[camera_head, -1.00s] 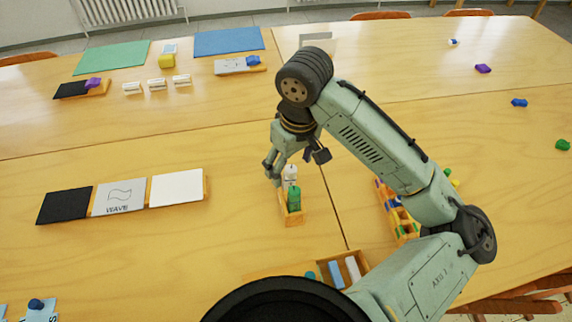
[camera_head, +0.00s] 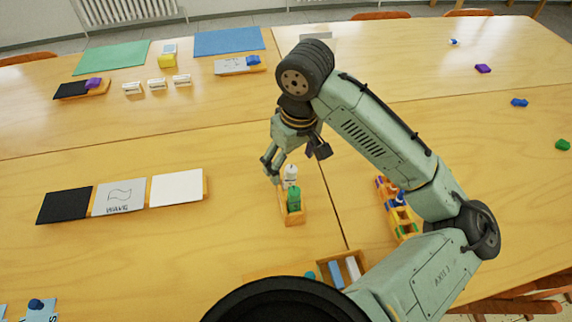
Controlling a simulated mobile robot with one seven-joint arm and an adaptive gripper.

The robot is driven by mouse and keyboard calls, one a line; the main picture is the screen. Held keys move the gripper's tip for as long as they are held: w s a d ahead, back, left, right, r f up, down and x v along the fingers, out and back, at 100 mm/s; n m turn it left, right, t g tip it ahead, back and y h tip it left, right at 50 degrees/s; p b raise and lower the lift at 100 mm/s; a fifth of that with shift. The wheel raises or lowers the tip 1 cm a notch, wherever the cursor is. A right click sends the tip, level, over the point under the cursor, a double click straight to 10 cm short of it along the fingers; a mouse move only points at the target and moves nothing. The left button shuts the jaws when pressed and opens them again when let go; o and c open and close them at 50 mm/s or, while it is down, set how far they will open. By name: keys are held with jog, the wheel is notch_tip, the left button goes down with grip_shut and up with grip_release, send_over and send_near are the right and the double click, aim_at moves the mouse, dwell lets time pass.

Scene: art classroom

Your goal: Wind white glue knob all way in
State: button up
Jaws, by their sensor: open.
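A white glue bottle (camera_head: 290,177) stands upright in a small wooden tray (camera_head: 294,220) near the middle of the table. A green bottle (camera_head: 294,200) stands in the same tray, in front of the white one. The knob on the white bottle is too small to make out clearly. My gripper (camera_head: 294,166) is open, its fingers spread just above and around the top of the white bottle. One finger is to the left of the bottle and the other to its right. I cannot tell whether either finger touches it.
A wooden rack with coloured pieces (camera_head: 398,212) is to the right, partly under my arm. A box with blue and white blocks (camera_head: 346,270) is in front. Black, grey and white cards (camera_head: 120,197) lie to the left. The table between the cards and the tray is clear.

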aim_at(291, 169)
jog(key=shift+r, duration=2.45)
